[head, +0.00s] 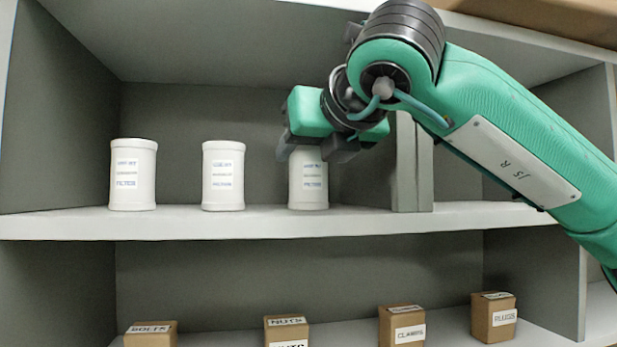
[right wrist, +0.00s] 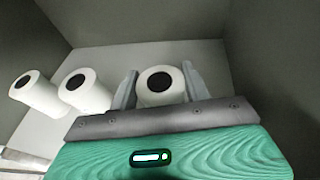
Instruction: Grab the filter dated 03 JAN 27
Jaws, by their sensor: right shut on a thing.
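Three white cylindrical filters stand upright on the upper shelf (head: 260,222): a left one (head: 133,174), a middle one (head: 223,176) and a right one (head: 308,184). Each has a printed label, too small to read a date. My right gripper (head: 318,150) comes from above and is shut on the right filter, near its top. In the right wrist view the right filter (right wrist: 161,86) sits between the two fingers, its dark round top facing the camera. The middle filter (right wrist: 84,91) and left filter (right wrist: 38,92) stand apart to the left. My left gripper is not in view.
Boxes labelled bolts (head: 150,335), nuts (head: 287,332), clamps (head: 402,326) and plugs (head: 493,317) stand on the lower shelf. The upper shelf's ceiling is above the arm.

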